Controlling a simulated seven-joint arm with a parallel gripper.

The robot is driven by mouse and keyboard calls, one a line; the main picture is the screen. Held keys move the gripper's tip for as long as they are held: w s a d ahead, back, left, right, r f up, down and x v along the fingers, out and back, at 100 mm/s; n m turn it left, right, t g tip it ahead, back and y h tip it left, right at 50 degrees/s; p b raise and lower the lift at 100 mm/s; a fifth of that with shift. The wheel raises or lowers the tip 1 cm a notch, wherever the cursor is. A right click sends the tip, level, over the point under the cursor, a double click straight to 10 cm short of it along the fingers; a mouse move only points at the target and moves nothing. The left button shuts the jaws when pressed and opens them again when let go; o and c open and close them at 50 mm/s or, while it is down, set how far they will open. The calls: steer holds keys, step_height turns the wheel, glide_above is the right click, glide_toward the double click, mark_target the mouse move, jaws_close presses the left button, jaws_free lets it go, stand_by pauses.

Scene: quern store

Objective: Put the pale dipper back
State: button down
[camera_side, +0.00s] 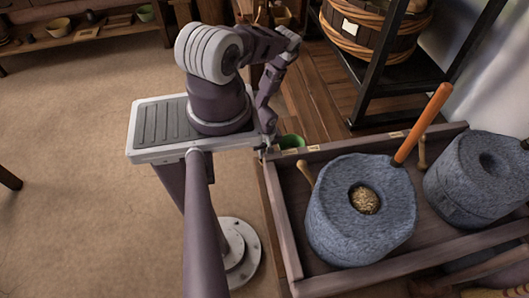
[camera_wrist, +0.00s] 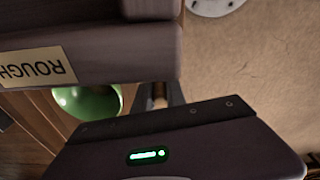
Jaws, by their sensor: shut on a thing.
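My gripper (camera_side: 267,145) hangs low at the right end of my mount, by the left back corner of the wooden quern tray (camera_side: 283,226). In the wrist view my gripper (camera_wrist: 160,97) is shut on a small tan piece, which I take to be the pale dipper (camera_wrist: 159,90). Only a short bit of it shows between the dark fingers; its bowl is hidden. A green bowl (camera_side: 292,142) stands close to the right of my gripper, and it also shows in the wrist view (camera_wrist: 88,101). A wooden edge bears a label (camera_wrist: 37,67) reading ROUGH, upside down.
Two grey stone querns (camera_side: 340,235) stand in the tray; the nearer has an orange handle (camera_side: 422,124) and grain in its hole. A pale peg (camera_side: 305,174) leans at its left. A black rack (camera_side: 368,82) with a tub stands behind.

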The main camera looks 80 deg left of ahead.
steer(key=shift+f, duration=0.1)
steer(key=c, duration=1.4)
jaws_free()
steer(key=shift+o, duration=0.2)
